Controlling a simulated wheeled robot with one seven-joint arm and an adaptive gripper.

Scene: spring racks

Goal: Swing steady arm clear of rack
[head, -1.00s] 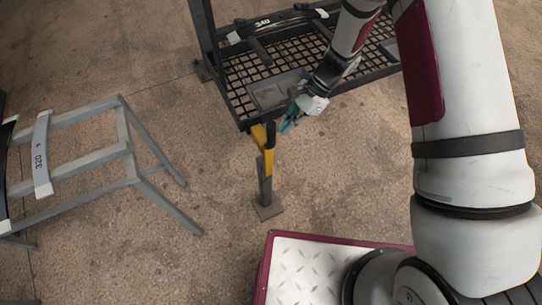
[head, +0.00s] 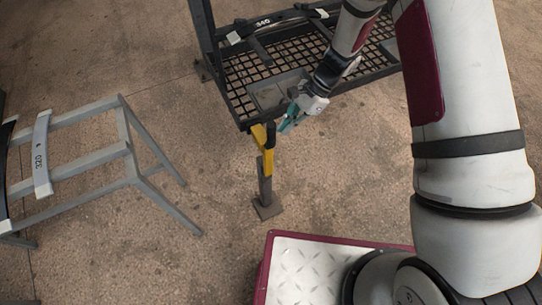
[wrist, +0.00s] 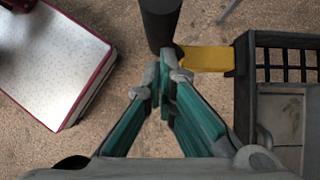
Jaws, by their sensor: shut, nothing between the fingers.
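The steady arm (head: 268,160) is yellow, with a dark upright grip, and stands at the near corner of the black rack (head: 240,108) in the head view. In the wrist view the yellow arm (wrist: 207,58) spans between the dark round grip (wrist: 160,22) and the rack's frame (wrist: 243,85). My gripper (head: 287,124) is just right of the grip in the head view. In the wrist view my gripper (wrist: 160,88) has its teal fingers shut and empty, tips close to the grip. Whether they touch it I cannot tell.
A grey post with a square foot (head: 268,207) stands below the steady arm. A grey stand (head: 125,135) carrying a curved strip marked 320 (head: 41,155) is at left. A white-topped, maroon-edged platform (head: 310,268) is in front. Bare floor lies between the stand and the post.

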